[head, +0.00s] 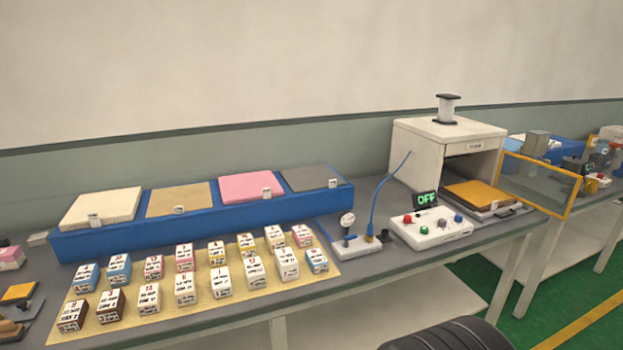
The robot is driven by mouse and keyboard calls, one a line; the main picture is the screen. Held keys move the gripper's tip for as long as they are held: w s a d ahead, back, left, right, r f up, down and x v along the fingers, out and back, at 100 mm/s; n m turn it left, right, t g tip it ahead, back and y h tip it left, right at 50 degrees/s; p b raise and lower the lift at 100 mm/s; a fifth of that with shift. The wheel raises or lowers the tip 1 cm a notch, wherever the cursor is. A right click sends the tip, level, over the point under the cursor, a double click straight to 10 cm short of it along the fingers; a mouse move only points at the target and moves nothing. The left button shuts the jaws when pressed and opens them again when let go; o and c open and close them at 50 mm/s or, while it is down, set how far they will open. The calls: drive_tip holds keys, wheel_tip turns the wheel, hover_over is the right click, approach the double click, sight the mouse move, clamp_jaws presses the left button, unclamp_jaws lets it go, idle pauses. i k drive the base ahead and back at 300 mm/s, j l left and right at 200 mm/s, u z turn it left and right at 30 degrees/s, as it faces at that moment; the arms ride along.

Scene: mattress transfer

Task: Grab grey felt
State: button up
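The grey felt (308,178) is a flat dark grey square. It lies in the rightmost place on top of a long blue rack (120,238), at the back of the workbench. A small white tag stands at its front edge. To its left on the rack are a pink sheet (245,186), a tan sheet (178,197) and a cream sheet (103,206), each with a tag. My gripper is not in view, and nothing touches the grey felt.
Rows of small labelled boxes (186,288) stand on a tan mat in front of the rack. Right of it are a gauge (347,222), a control box (430,230) with an "OFF" display (426,199) and a white press-like housing (420,150) with an orange sheet (480,192). The space above the rack is clear.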

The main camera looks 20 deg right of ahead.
sight(305, 179)
drive_tip(key=i+l+z, duration=0.1)
drive_tip(key=i+l, duration=0.55)
drive_tip(key=i, duration=0.25)
drive_tip(key=i+l+z, duration=0.1)
drive_tip(key=i, duration=0.4)
drive_tip(key=i+l, duration=0.25)
drive_tip(key=i, duration=0.25)
drive_tip(key=l+z, duration=0.05)
